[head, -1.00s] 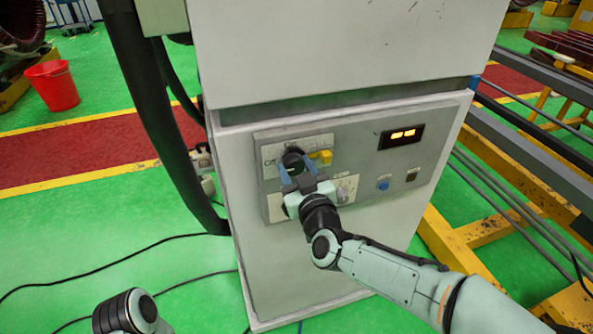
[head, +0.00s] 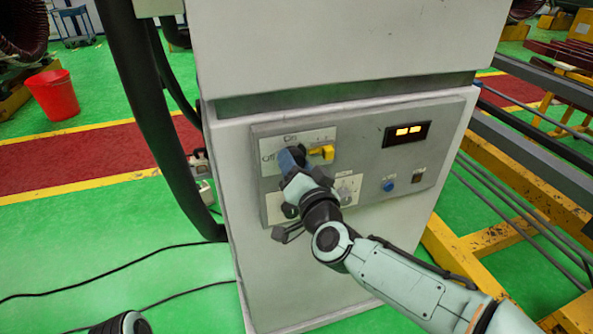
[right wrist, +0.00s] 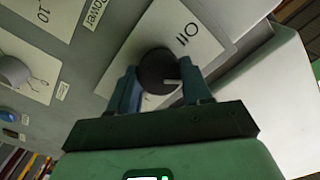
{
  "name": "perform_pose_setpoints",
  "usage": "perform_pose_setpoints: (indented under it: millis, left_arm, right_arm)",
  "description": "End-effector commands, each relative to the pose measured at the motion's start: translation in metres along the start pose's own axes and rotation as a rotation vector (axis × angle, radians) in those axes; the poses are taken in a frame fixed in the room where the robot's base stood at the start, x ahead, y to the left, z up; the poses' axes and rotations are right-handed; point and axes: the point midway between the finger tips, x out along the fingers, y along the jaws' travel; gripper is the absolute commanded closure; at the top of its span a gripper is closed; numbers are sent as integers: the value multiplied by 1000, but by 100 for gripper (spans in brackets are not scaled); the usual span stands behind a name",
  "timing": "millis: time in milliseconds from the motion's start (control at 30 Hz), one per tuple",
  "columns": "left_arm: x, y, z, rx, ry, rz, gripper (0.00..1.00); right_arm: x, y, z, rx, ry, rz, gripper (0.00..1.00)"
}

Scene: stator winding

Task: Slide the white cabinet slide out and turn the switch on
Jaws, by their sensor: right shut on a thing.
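The switch is a dark round knob (right wrist: 157,70) with a white mark, on a plate lettered "On" and "Off". My right gripper (head: 292,160) is shut on this knob, with one blue finger on each side of it in the right wrist view (right wrist: 160,88). In the head view the gripper mostly hides the knob. The white cabinet (head: 290,280) stands upright, with a grey control panel (head: 355,134) on its front face. A dark gap separates its lower part from the white upper part (head: 340,40).
A lit display (head: 406,133) and a blue button (head: 388,185) are further right. A thick black hose (head: 150,120) runs down the cabinet's left side. Yellow framework (head: 480,240) stands at right.

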Motion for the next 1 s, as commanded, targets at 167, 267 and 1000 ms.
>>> perform_pose_setpoints:
  millis: [167, 267, 1000]
  left_arm:
    - [8, -1, -5, 1, 14, 2, 100]
    - [11, -2, -7, 2, 20, 4, 100]
    - [23, -3, -16, 5, 44, 10, 100]
  right_arm:
    - [0, 2, 2, 169, -1, 1, 82]
    - [0, 1, 1, 262, 0, 0, 82]
    - [0, 0, 1, 655, -2, 0, 82]
